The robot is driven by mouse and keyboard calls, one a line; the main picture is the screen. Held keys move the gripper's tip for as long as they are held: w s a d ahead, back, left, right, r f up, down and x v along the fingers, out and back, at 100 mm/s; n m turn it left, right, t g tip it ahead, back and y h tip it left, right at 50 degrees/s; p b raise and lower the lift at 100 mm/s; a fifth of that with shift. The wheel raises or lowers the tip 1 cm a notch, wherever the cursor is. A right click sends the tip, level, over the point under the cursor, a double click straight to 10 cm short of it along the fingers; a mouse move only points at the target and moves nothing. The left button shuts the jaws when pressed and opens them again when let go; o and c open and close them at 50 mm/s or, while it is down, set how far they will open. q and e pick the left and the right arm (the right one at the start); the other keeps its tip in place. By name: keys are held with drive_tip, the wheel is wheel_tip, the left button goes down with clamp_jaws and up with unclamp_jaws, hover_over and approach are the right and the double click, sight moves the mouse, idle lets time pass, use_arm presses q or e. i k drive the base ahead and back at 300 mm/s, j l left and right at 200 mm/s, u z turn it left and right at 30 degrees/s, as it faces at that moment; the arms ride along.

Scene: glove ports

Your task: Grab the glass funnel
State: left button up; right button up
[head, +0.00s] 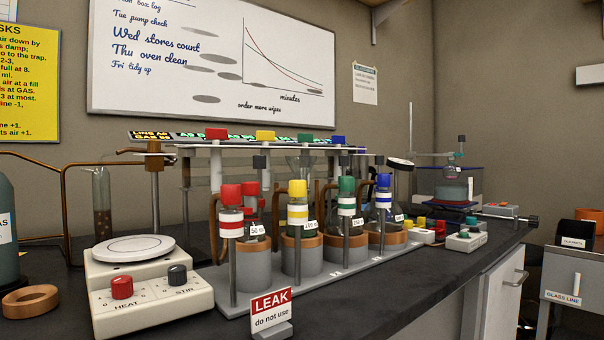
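I cannot pick out a glass funnel with certainty. A clear, tapering glass shape (305,162) hangs under the green cap at the rack's top bar, partly hidden by bottles in front; I cannot tell if it is the funnel. The rack (335,278) stands on the dark bench and holds several glass flasks on grey blocks with orange rings. Neither of my grippers shows in the head view.
A hot plate (140,290) with HEAT and STIR knobs stands at the left front. A LEAK sign (271,312) stands before the rack. A cork ring (30,302) and a glass tube (102,205) are at left. A GLASS LINE bin (565,300) is beyond the bench's right end.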

sight(301, 166)
drive_tip(key=i+l+u, duration=0.15)
drive_tip(key=l, duration=0.2)
drive_tip(key=i+l+u, duration=0.15)
drive_tip(key=l, duration=0.2)
drive_tip(key=i+l+u, duration=0.15)
drive_tip(key=l, duration=0.25)
drive_tip(key=i+j, duration=0.05)
